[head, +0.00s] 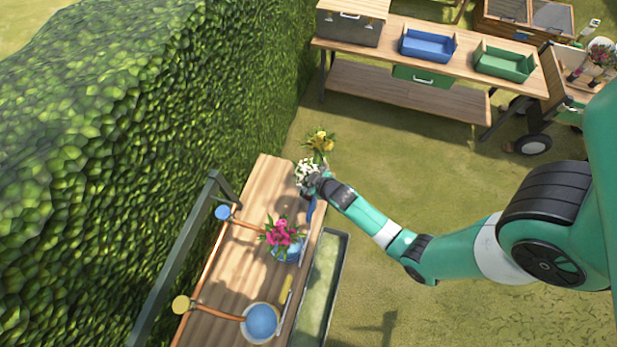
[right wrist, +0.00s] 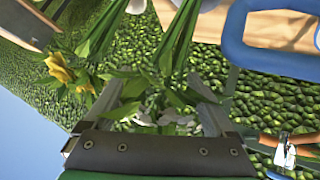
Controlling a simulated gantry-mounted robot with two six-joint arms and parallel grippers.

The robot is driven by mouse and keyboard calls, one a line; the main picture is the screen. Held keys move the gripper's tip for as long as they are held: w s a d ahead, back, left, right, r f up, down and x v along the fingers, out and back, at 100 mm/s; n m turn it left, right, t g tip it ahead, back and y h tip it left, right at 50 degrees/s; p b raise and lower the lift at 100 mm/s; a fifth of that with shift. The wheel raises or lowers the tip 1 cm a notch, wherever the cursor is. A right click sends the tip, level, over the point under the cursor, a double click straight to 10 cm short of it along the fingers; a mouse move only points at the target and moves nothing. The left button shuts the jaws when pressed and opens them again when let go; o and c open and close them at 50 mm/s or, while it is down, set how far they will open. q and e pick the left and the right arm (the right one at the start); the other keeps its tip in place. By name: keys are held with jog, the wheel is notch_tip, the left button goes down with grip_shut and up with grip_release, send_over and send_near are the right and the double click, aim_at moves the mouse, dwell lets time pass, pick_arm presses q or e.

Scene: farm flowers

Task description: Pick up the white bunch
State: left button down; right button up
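The white bunch (head: 306,171) is at the far end of the wooden bench, just left of my right gripper (head: 317,183). In the right wrist view, my right gripper (right wrist: 168,100) has its two fingers spread apart. Green stems and leaves show between and beyond them, with white petals (right wrist: 165,117) close to the palm. I cannot tell whether the fingers touch the bunch. A yellow bunch (head: 320,142) is just beyond the white one; it also shows left of the fingers in the right wrist view (right wrist: 62,72). My left gripper is not in view.
A blue bowl (head: 262,320) is nearer. A green hedge (head: 150,140) borders the left. A table (head: 385,38) with blue and green trays stands behind. Grass lies between.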

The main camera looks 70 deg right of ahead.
grip_shut()
jog(key=shift+r, duration=0.1)
dwell(0.3)
notch_tip(320, 180, up, 12)
jog(key=p, duration=0.4)
jog(key=shift+r+p, duration=2.8)
jog(key=shift+r, duration=0.2)
